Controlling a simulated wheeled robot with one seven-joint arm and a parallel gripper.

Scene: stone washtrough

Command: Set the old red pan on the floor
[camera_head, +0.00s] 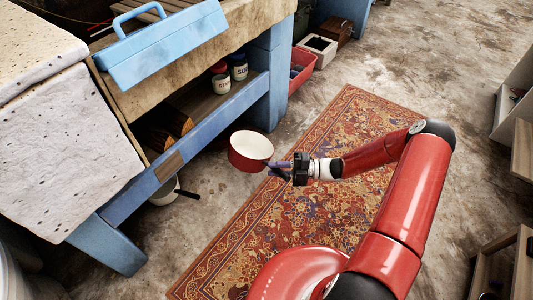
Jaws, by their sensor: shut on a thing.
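The red pan (250,151) has a white inside and a dark handle pointing right. It is beside the blue wooden bench, over the bare floor near the left edge of the rug, and looks upright with a slight tilt. My gripper (286,169) is shut on the handle of the red pan. The gap between the pan and the floor (213,215) is hard to judge from this view.
The blue bench (245,85) stands left, holding a blue toolbox (163,44) and jars (239,67). A white pan (164,192) sits by its lower edge. A patterned rug (310,215) covers the middle floor. A red crate (301,70) and a white box (318,50) stand behind. Wooden furniture (522,140) is right.

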